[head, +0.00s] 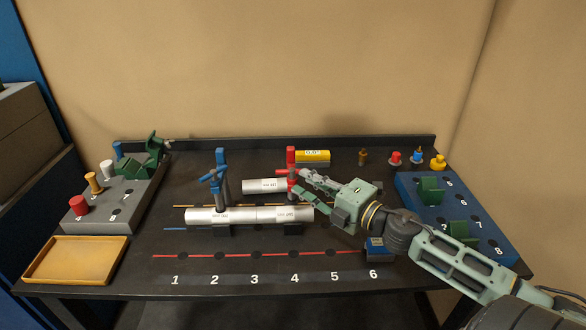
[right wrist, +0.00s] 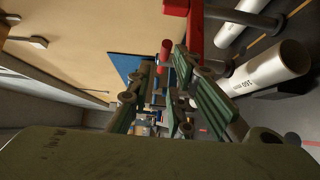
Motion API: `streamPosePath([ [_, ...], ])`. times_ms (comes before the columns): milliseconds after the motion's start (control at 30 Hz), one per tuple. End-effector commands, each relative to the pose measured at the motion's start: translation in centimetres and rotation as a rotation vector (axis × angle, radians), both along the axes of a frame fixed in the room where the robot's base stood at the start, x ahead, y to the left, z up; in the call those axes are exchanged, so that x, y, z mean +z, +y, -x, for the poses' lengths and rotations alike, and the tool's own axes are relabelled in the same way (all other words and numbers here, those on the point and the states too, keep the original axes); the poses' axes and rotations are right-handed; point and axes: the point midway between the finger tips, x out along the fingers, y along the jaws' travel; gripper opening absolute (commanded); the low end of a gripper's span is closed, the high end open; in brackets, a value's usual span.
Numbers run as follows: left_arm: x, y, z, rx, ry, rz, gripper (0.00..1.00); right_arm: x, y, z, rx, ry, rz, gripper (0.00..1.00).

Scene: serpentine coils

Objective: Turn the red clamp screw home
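The red clamp (head: 291,157) stands upright at the back middle of the dark table, near the end of the rear silver tube (head: 262,186). Its red post also shows at the top of the right wrist view (right wrist: 195,28). Its screw is largely hidden beside my gripper, so I cannot tell how far it is turned. My right gripper (head: 308,184) reaches in from the right, close to the clamp's right side. Its green fingers are spread in the right wrist view (right wrist: 172,92), with no thing clearly held between them. My left gripper is out of view.
A grey block (head: 100,227) and orange tray (head: 75,260) are at left, a blue block (head: 408,190) at right. The front strip is mostly clear.

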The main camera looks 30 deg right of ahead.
Motion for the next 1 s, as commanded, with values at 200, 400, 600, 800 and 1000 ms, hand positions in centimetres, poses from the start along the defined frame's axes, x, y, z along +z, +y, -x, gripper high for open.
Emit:
streamPosePath([
  [200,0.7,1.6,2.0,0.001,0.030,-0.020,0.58,0.3,0.5,-2.8,-0.003,-0.003,-0.002,0.19],
  [400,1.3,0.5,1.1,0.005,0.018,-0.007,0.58,0.2,1.0,-4.8,-0.004,-0.001,-0.002,0.19],
  [600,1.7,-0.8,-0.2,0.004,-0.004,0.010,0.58,0.1,1.3,-5.9,-0.004,-0.001,-0.002,0.19],
  [800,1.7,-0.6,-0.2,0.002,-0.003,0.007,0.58,0.0,1.4,-6.0,-0.003,0.000,-0.001,0.19],
  [1000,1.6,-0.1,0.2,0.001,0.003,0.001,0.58,0.0,1.4,-6.0,-0.003,0.000,-0.001,0.14],
])
